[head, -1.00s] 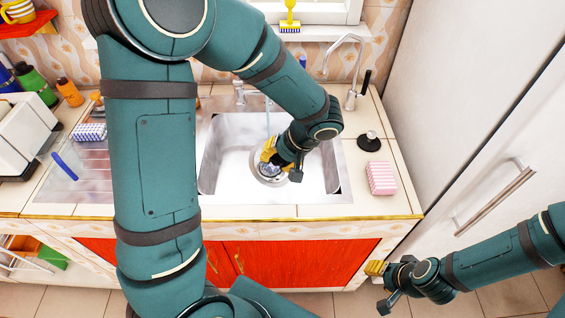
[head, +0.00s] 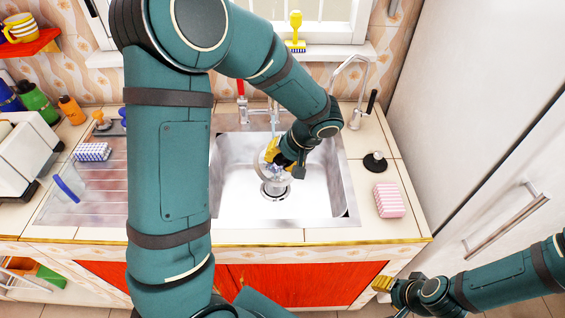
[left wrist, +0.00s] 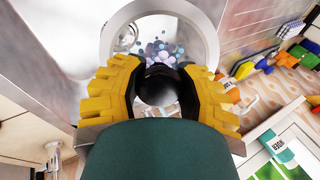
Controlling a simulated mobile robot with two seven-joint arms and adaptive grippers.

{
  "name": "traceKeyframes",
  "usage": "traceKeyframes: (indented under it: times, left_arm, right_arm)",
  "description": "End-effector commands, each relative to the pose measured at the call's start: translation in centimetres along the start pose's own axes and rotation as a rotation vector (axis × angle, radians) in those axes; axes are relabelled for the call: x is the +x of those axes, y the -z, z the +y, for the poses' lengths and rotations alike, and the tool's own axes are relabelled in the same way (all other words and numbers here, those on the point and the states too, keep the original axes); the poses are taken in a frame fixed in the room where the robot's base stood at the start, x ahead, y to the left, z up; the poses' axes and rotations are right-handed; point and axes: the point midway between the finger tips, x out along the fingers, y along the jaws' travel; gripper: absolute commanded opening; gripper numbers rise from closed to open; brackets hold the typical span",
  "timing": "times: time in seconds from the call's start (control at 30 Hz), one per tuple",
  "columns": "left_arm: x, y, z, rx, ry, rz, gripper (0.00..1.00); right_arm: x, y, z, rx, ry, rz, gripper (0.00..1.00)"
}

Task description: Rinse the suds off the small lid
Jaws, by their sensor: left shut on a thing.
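My left gripper (head: 273,153) is over the sink (head: 325,195), below the tap. In the left wrist view its yellow fingers (left wrist: 158,95) are shut on the dark knob of the small lid (left wrist: 208,38). The lid is round, with a pale rim. Bluish and purple suds (left wrist: 162,50) show on it beyond the knob; the near part is hidden by the gripper. In the head view the lid is mostly hidden behind the gripper. A thin pale-blue water stream (head: 273,116) falls from the tap, close to the gripper. My right gripper (head: 383,284) hangs in front of the counter.
A pink striped sponge (head: 389,200) and a round dark-knobbed object (head: 375,162) lie right of the sink. A yellow brush (head: 295,32) stands on the windowsill. A tall curved faucet (head: 356,100) rises behind.

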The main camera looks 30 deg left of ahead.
Motion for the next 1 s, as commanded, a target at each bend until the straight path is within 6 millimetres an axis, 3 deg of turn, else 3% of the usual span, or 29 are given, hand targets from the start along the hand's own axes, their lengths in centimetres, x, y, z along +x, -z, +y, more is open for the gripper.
traceKeyframes:
  times: [0.7,1.0]
  left_arm:
    - [2.7,5.8,-1.4,-0.003,0.001,-0.001,0.0]
    - [3.9,8.0,-1.7,-0.002,0.0,0.0,0.0]
  right_arm:
    - [-2.1,0.6,-0.7,0.003,0.001,0.01,0.47]
    - [-1.1,0.5,-0.4,0.003,0.0,0.01,0.47]
